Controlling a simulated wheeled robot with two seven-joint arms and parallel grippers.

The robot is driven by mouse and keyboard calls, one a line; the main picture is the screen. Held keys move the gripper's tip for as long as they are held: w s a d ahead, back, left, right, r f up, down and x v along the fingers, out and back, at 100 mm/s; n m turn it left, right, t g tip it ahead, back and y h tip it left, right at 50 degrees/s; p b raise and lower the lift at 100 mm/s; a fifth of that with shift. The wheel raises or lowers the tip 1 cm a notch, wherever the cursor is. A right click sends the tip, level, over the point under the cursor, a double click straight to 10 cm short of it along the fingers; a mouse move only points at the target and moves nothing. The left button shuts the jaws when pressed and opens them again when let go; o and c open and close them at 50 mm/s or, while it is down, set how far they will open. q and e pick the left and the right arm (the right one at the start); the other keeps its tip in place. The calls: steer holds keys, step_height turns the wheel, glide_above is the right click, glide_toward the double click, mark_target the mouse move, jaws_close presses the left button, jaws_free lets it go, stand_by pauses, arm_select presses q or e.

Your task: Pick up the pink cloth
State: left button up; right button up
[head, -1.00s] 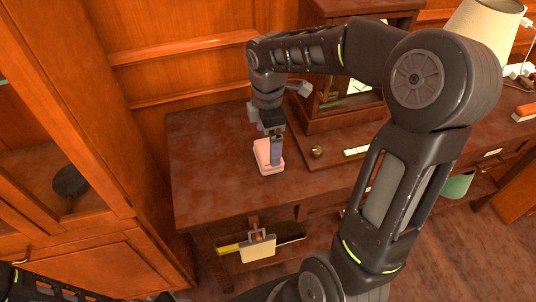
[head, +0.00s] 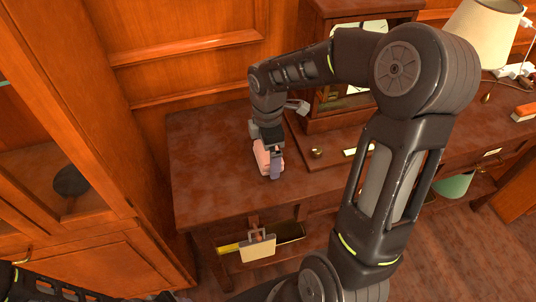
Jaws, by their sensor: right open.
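The pink cloth (head: 262,157) is a small folded block lying on the dark red-brown desk top (head: 205,160). My right gripper (head: 271,174) reaches down over it from above, with one finger in front of the cloth's near right side. The gripper is open and hides part of the cloth. I cannot tell whether the fingers touch it. Of my left arm, only a dark part shows at the lower left edge, and its gripper is out of view.
A wooden clock case (head: 318,112) stands behind and right of the cloth, with a small brass knob (head: 316,153) near its base. A lamp (head: 484,32) stands far right. An open shelf below holds a tag-like cream object (head: 257,248). The desk's left part is clear.

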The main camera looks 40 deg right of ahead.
steer(key=shift+c, duration=0.3)
steer(key=c, duration=1)
steer(key=shift+r, duration=0.15)
step_height(320, 180, up, 10)
steer(key=shift+f, duration=0.1)
